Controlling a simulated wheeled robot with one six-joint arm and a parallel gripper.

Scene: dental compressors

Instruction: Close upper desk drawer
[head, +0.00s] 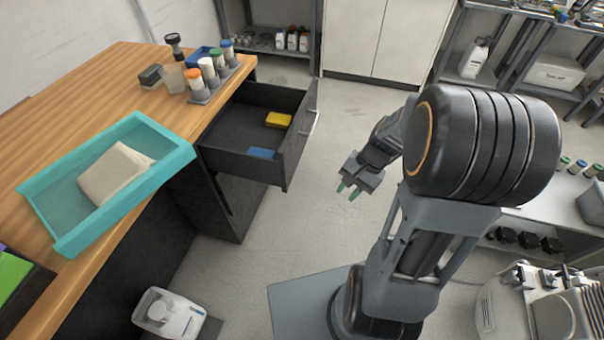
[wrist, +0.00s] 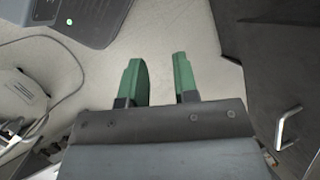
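The upper desk drawer (head: 243,140) is dark grey and stands pulled out from the wooden-topped desk (head: 110,72). A yellow item (head: 278,120) and a blue item (head: 262,154) lie in it. Its bar handle (head: 311,122) is on the front face, on the right side in the head view. My gripper (head: 349,190) is to the right of the drawer front, apart from it. In the wrist view my gripper (wrist: 167,80) shows two green fingertips with a gap between them and nothing in it. A metal handle (wrist: 289,128) on a dark front shows at the right there.
A teal tray (head: 180,153) with a beige bag (head: 115,174) rests on the desk, near a rack of capped tubes (head: 209,85). A white container (head: 168,316) stands on the floor below. Floor between the drawer and my arm is clear.

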